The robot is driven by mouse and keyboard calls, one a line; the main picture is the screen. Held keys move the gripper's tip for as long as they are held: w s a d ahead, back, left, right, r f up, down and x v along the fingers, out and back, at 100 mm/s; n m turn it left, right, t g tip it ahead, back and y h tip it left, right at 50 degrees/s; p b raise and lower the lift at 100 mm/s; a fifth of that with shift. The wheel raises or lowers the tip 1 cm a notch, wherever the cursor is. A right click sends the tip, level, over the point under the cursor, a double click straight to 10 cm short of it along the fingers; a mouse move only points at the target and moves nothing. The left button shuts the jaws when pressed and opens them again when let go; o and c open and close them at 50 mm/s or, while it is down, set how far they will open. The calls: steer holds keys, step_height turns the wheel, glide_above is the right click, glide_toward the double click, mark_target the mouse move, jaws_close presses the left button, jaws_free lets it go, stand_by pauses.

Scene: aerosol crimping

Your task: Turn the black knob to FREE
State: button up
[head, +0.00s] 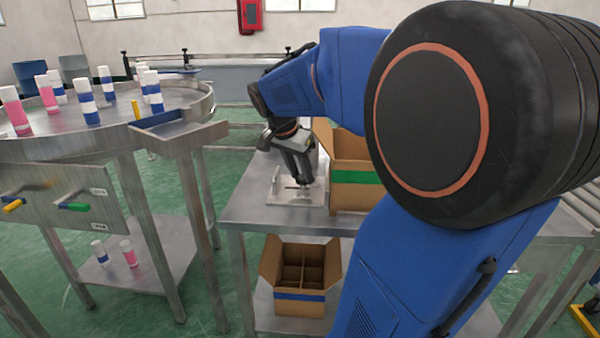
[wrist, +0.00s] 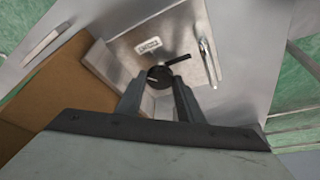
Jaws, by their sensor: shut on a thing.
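The black knob (wrist: 156,73) sits on a pale metal plate (wrist: 128,62) in the wrist view. A dark bar beside it points up and to the right. A small white label (wrist: 148,46) is on the plate above the knob; its text is too blurred to read. My gripper (wrist: 158,84) has one finger on each side of the knob and is shut on it, partly hiding its lower side. In the head view my gripper (head: 304,182) reaches down to the plate (head: 284,195) on the metal table, and the knob is hidden there.
A cardboard box with a green band (head: 357,177) stands close to the right of my gripper. A box with a blue band (head: 298,296) is on the shelf below. A round table (head: 60,140) with several cans and a panel with yellow and green handles (head: 60,212) is at left.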

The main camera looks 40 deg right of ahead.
steer(key=shift+n, duration=0.4)
steer(key=o, duration=1.1)
steer(key=shift+c, duration=0.2)
